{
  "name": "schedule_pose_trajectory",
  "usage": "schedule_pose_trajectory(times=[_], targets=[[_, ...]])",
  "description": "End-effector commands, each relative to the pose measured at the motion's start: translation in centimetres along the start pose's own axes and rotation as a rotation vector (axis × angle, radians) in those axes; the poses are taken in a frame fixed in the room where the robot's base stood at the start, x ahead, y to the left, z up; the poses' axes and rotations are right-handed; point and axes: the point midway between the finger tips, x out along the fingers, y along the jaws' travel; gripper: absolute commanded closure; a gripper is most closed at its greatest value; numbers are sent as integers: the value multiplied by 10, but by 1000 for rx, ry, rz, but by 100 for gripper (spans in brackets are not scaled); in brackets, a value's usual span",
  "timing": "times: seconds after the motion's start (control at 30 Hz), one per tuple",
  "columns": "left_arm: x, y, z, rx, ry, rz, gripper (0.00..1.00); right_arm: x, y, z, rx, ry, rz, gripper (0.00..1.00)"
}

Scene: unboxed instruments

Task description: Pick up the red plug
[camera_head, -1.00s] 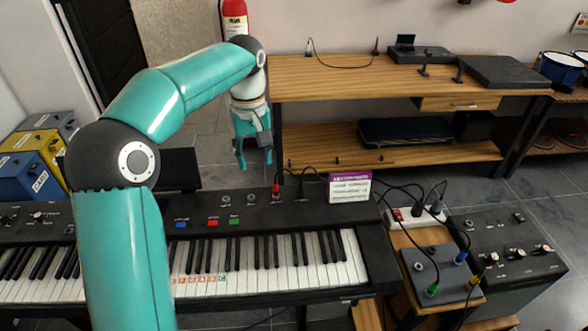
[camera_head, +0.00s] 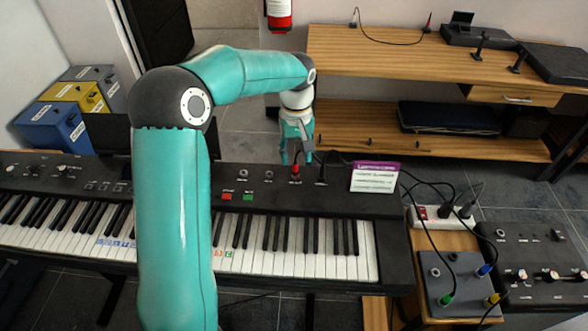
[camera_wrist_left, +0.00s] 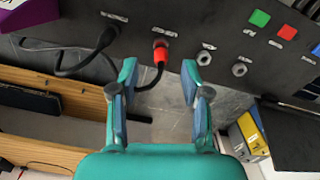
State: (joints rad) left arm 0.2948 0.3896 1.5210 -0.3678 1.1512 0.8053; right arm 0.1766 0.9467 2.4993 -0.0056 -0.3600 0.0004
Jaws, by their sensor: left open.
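The red plug (camera_head: 295,170) sits upright in a socket on the black keyboard's rear panel (camera_head: 335,198). In the left wrist view the red plug (camera_wrist_left: 161,53) shows with its black cable curving down toward the gripper. My left gripper (camera_head: 296,158) is teal and hangs just behind the plug in the head view. In the left wrist view its fingers (camera_wrist_left: 159,66) are spread, with the plug in line with the gap, near the tips. I cannot tell whether they touch it. My right gripper is in neither view.
A black plug (camera_wrist_left: 106,36) with its cable is beside the red one. A purple-and-white card (camera_head: 375,177) stands to the right. A wooden table (camera_head: 375,62) is behind. A grey box (camera_head: 452,278) with coloured plugs sits at right.

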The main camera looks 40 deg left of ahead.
Motion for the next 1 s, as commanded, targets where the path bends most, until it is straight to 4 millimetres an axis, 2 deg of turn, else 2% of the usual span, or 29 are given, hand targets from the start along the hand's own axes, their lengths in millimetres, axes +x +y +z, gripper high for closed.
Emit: schedule_pose_trajectory(times=[0.23, 0.5, 0.8, 1.0], targets=[[16, 0, -1, 2, -3, -3, 53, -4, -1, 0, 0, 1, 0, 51], [52, -2, -4, 1, -3, -2, 53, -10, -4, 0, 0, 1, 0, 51], [57, -1, -4, 1, 0, 0, 53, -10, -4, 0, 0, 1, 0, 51], [57, -2, -4, 1, 0, 0, 86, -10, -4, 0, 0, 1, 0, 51]])
